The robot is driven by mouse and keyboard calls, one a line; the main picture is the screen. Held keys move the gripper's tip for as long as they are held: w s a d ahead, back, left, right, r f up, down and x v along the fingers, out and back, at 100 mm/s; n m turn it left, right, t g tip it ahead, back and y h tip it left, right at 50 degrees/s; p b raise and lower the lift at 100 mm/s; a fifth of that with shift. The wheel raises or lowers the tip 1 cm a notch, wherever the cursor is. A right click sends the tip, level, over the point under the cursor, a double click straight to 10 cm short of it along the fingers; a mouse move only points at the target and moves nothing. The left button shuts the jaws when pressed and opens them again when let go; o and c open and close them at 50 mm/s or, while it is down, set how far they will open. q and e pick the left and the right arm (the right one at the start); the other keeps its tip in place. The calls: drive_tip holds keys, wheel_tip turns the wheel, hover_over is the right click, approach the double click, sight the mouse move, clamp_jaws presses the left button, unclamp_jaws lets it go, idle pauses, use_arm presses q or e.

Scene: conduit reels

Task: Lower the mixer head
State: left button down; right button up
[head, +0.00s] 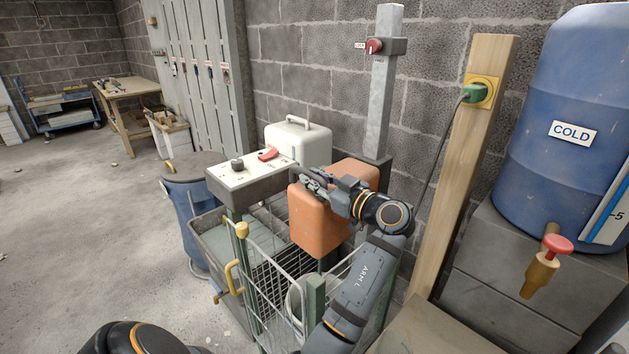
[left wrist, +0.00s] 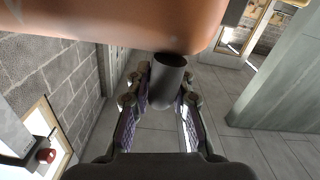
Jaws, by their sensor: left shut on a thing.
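The mixer head is an orange box (head: 318,222), taken as the mixer head, beside a grey upright post (head: 382,85) with a red lock knob (head: 374,46) high on it. It is raised above the wire cage. My left gripper (head: 318,183) is at the head's upper front. In the left wrist view the orange head (left wrist: 110,22) fills the top, and a dark round handle (left wrist: 168,78) sits between the fingers of my left gripper (left wrist: 163,95), which is shut on it. My right gripper is not in view.
Below the head stands a wire cage (head: 262,315) with a pale round vessel (head: 293,303) partly hidden inside. A control box (head: 255,175) stands left. A wooden post (head: 462,165) with a green plug (head: 472,94) and a blue COLD barrel (head: 560,110) are right. The floor at left is open.

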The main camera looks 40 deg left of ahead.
use_arm(q)
drive_tip(key=c, duration=1.2)
unclamp_jaws()
wheel_tip(320, 180, up, 10)
drive_tip(key=shift+f, duration=0.1)
